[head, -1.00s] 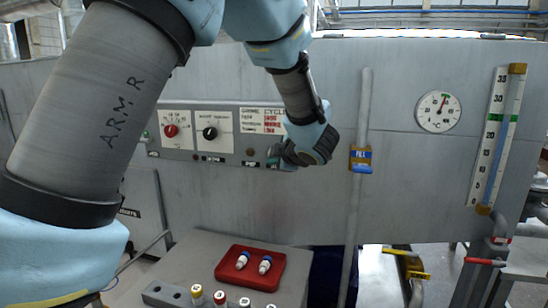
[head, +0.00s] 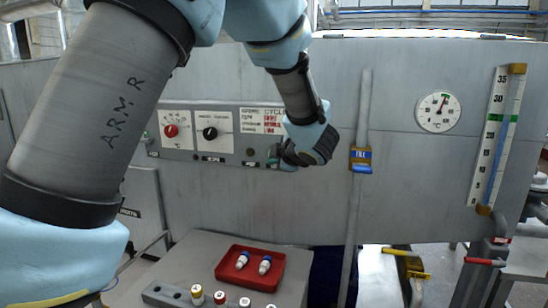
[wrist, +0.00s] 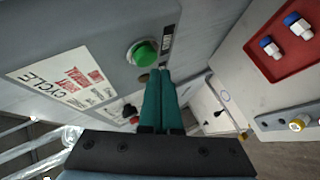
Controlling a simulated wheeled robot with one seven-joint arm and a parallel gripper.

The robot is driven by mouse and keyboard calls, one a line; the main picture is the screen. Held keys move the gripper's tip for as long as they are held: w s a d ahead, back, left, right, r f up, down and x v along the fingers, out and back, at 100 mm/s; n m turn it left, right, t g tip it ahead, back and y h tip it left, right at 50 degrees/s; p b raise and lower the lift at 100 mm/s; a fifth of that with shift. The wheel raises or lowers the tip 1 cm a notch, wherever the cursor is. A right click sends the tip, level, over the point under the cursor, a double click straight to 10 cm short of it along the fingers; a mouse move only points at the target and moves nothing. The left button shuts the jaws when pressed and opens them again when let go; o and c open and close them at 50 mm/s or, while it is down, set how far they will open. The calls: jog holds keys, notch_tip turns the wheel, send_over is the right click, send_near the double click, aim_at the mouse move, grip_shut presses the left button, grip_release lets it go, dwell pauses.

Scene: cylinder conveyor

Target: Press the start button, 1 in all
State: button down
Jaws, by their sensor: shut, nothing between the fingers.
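The green round start button (wrist: 143,53) sits in a pale ring on the grey control panel in the wrist view. In the head view my gripper hides the spot where it would be. My gripper (wrist: 161,73) is shut and empty, its two teal fingers side by side. In the wrist view the fingertips appear just below and right of the button, not over it; I cannot tell how far they are from the panel. In the head view my gripper (head: 274,155) is at the right end of the control panel (head: 180,155).
A red knob (head: 171,131) and a black knob (head: 210,133) are left on the panel. A vertical pipe with a blue-handled fill valve (head: 361,160) stands right of my gripper. Below, a red tray (head: 250,283) holds two small blue-and-white bottles. A gauge (head: 438,112) is at right.

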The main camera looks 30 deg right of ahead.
jog(key=shift+w+d, duration=0.1)
jog(key=shift+w, duration=0.05)
jog(key=shift+w+d, duration=0.2)
jog(key=shift+w+d+p, duration=0.35)
dwell(0.9)
jog(key=shift+s+a, duration=0.65)
jog(key=shift+s, duration=0.05)
jog(key=shift+b, duration=0.3)
jog(key=s+a, duration=0.1)
jog(key=s, duration=0.1)
jog(key=s+a+b, duration=0.1)
jog(key=a, duration=0.1)
jog(key=shift+s+a, duration=0.2)
jog(key=shift+s, duration=0.15)
dwell(0.6)
